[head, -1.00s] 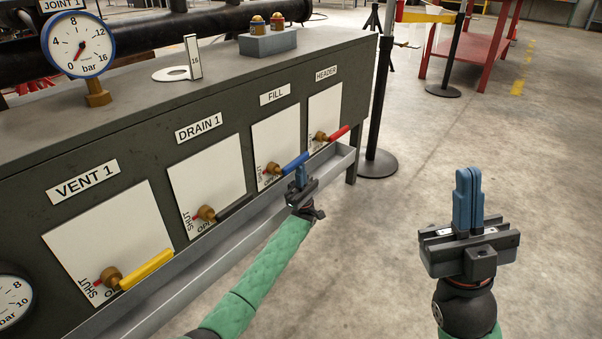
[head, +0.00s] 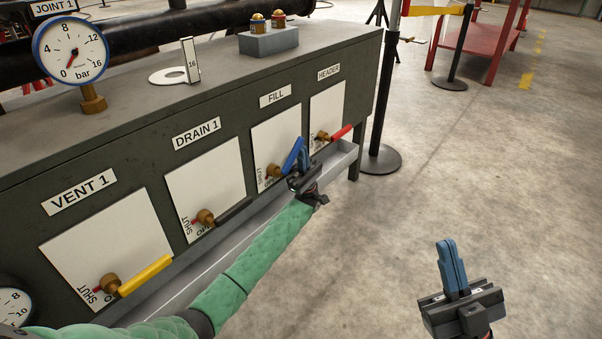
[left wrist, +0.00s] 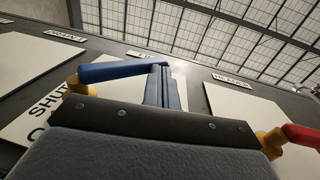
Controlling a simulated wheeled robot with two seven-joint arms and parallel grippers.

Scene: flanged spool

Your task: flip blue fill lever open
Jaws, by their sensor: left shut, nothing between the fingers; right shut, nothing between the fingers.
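The blue fill lever (head: 292,154) sits on a brass valve (head: 273,170) on the white panel under the FILL label (head: 275,96). In the head view it slants up and to the right. My left gripper (head: 305,158) is shut and empty, at the right side of the lever near its free end. In the left wrist view the blue lever (left wrist: 118,72) runs from its valve at left to the shut fingers (left wrist: 164,88), and its tip appears to touch them. My right gripper (head: 452,266) is shut and empty over the floor at right, away from the panel.
The red header lever (head: 341,133) is close to the right of my left gripper. The black drain lever (head: 234,211) and yellow vent lever (head: 145,275) are at left. A grey trough (head: 345,158) runs below the panels.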

